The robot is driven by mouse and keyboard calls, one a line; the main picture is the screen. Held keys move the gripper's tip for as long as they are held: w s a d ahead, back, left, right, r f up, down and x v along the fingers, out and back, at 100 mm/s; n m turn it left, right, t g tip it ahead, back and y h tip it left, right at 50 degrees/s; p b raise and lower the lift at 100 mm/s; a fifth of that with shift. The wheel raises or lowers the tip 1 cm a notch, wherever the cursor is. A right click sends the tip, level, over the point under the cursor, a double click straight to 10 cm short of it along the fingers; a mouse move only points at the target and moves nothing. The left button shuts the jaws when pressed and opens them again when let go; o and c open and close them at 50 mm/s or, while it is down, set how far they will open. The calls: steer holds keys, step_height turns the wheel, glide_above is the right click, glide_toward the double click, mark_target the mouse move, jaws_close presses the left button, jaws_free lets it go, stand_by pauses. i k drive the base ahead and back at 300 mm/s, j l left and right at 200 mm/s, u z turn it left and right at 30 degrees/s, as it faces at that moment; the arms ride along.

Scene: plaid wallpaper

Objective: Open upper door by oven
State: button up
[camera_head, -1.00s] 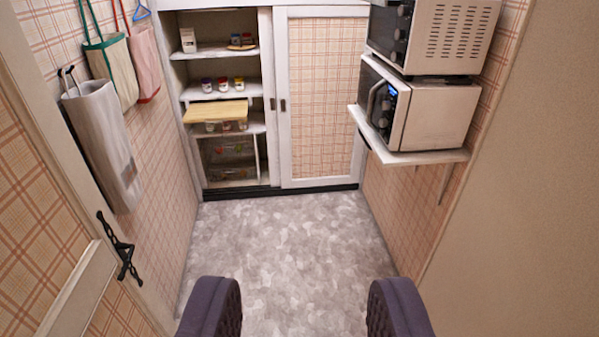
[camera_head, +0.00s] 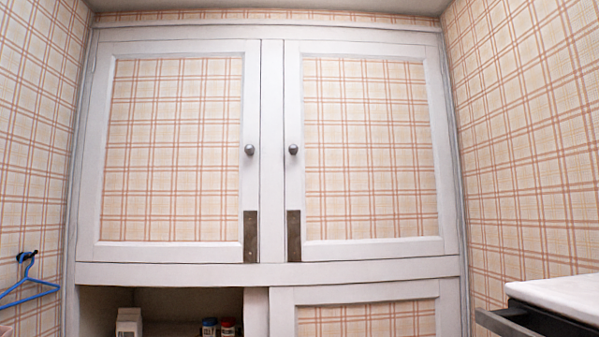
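Two upper cupboard doors with white frames and plaid panels fill the middle of the view, both closed. The right upper door (camera_head: 370,150), on the side of the oven, has a round grey knob (camera_head: 293,149) near its left edge and a metal plate below it. The left upper door (camera_head: 172,150) has a matching knob (camera_head: 249,150) near its right edge. The white-topped oven (camera_head: 560,297) shows only in part at the lower right, with a handle bar jutting left. My gripper is out of the frame.
Below the doors, an open compartment (camera_head: 95,305) at left holds a white box (camera_head: 129,322) and small jars (camera_head: 218,327). A plaid lower panel (camera_head: 366,319) covers the right. A blue hanger (camera_head: 30,285) hangs on the left wall. The space before the upper doors looks clear.

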mark_target(369, 170)
steer(key=i+u, duration=0.1)
steer(key=i, duration=0.65)
steer(key=i+l, duration=0.15)
steer(key=i, duration=0.6)
steer(key=i+l+u, duration=0.15)
steer(key=i, duration=0.6)
